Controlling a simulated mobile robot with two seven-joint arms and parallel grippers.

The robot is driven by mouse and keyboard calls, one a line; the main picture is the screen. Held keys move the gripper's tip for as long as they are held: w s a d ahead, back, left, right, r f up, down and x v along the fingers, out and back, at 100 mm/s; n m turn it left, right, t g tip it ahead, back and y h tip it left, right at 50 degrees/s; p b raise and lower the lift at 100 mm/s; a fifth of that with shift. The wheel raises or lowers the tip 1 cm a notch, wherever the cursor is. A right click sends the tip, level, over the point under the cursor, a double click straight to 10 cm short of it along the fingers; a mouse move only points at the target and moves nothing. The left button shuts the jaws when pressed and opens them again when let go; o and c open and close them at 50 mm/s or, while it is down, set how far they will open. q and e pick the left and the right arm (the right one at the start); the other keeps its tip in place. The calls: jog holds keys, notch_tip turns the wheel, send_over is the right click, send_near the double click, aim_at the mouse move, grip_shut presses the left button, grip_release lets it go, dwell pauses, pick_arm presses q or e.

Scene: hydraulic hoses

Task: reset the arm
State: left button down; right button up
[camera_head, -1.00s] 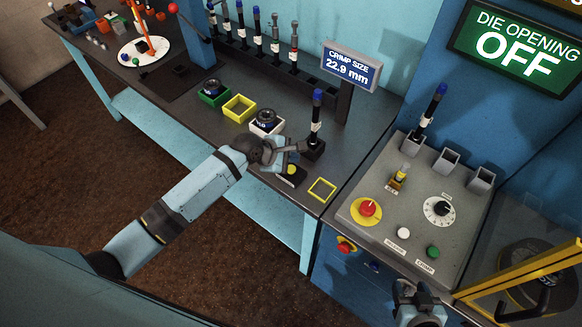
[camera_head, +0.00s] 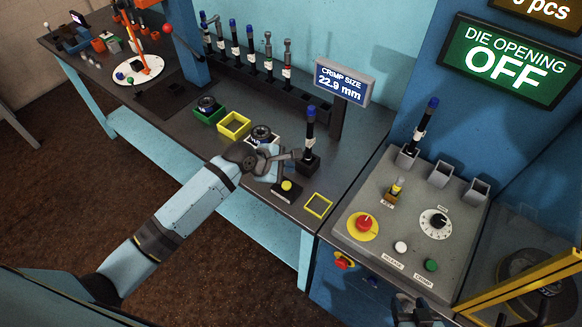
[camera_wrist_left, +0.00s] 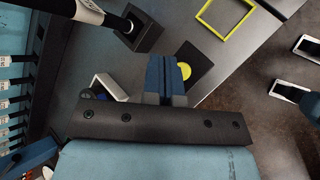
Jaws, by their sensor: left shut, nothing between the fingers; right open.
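My left arm reaches in from the left over the bench. Its gripper (camera_head: 296,155) is beside the upright black hose with a blue cap (camera_head: 310,130) in its dark block. In the left wrist view the gripper's blue fingers (camera_wrist_left: 166,80) are together and empty, in front of the black pad with a yellow button (camera_wrist_left: 185,71). Whether they touch the pad is unclear. The block (camera_wrist_left: 142,33) shows there to the left of the fingers. My right gripper (camera_head: 415,310) is at the bottom edge beside the control panel, partly cut off and dark; it looks empty.
The crimp size display (camera_head: 343,82) stands behind the hose. Green and yellow bins (camera_head: 234,125) sit left of it, and an empty yellow square outline (camera_head: 318,206) lies right. The grey control panel (camera_head: 385,225) holds a red knob, a dial and buttons. Several hoses stand along the back.

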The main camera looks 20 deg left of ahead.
pick_arm(q)
jog(key=s+f+m, duration=0.2)
jog(key=s+f+m+t, duration=0.1)
jog(key=s+f, duration=0.1)
jog(key=shift+s+m, duration=0.4)
jog(key=s+a+f+m+t+y, duration=0.1)
jog(key=s+a+f+m, duration=0.1)
jog(key=s+m, duration=0.6)
jog(key=s+a+f+m+t+y, duration=0.2)
jog(key=s+m, duration=0.6)
jog(key=s, duration=0.3)
jog(key=shift+s+f+m+y, duration=0.25)
jog(key=shift+s+m+y, duration=0.05)
jog(key=shift+m, duration=0.1)
